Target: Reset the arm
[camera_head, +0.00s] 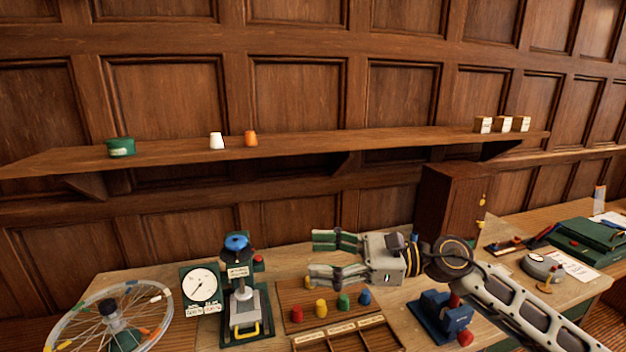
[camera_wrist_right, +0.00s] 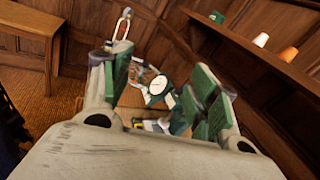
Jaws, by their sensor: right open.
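My right arm comes in from the lower right in the head view. Its gripper (camera_head: 325,257) points left, above the back of the bench, with its two green-padded fingers apart and nothing between them. The same open gripper (camera_wrist_right: 165,92) fills the lower part of the right wrist view, with the white dial gauge (camera_wrist_right: 157,88) showing beyond the fingers. My left gripper does not show in either view.
Below the gripper stands a wooden peg board (camera_head: 320,298) with several coloured pegs. Left are a press with a blue knob (camera_head: 237,243), a dial gauge (camera_head: 201,284) and a spoked wheel (camera_head: 112,318). A wooden cabinet (camera_head: 447,205) stands behind the arm; a wall shelf (camera_head: 330,143) runs above.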

